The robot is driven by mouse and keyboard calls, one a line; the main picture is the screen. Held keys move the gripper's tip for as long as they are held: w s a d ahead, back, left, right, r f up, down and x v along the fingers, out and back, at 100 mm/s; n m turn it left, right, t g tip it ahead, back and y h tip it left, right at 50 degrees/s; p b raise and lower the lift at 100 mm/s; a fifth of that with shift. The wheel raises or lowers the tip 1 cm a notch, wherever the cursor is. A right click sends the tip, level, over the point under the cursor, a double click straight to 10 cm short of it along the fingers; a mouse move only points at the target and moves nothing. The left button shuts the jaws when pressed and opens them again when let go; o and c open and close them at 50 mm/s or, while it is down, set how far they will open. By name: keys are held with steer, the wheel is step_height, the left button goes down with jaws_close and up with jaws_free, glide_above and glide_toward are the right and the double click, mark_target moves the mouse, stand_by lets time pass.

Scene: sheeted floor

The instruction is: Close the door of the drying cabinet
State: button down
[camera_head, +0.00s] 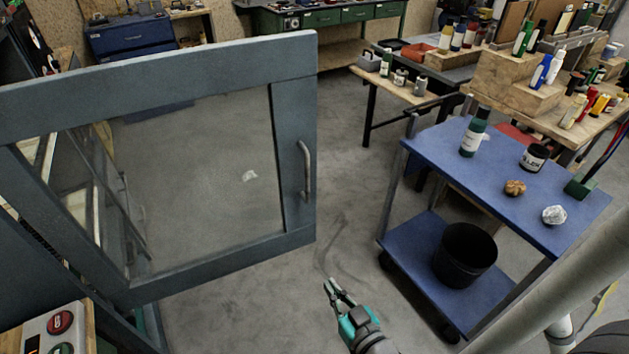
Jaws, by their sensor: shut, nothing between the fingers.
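The drying cabinet door (295,80) is a grey-blue frame around a large clear pane. It stands swung open at the left of the head view, with a vertical metal handle (307,172) near its right edge. The cabinet body (40,255) is partly in view at the left edge, mostly hidden behind the door and cut off by the frame. My gripper (332,288) is at the bottom centre, below and slightly right of the door's lower right corner. It is shut and empty, apart from the door and handle.
A blue two-shelf cart (420,150) stands at the right, with a bottle, a jar, crumpled items and a black bucket (465,255). A control box (45,330) with red and green buttons is at the lower left. Workbenches line the back. Floor (345,215) between door and cart is clear.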

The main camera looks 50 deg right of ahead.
steer(key=t+h, duration=0.1)
glide_toward(311, 174)
steer(key=x, duration=0.7)
steer(key=shift+w+f, duration=0.1)
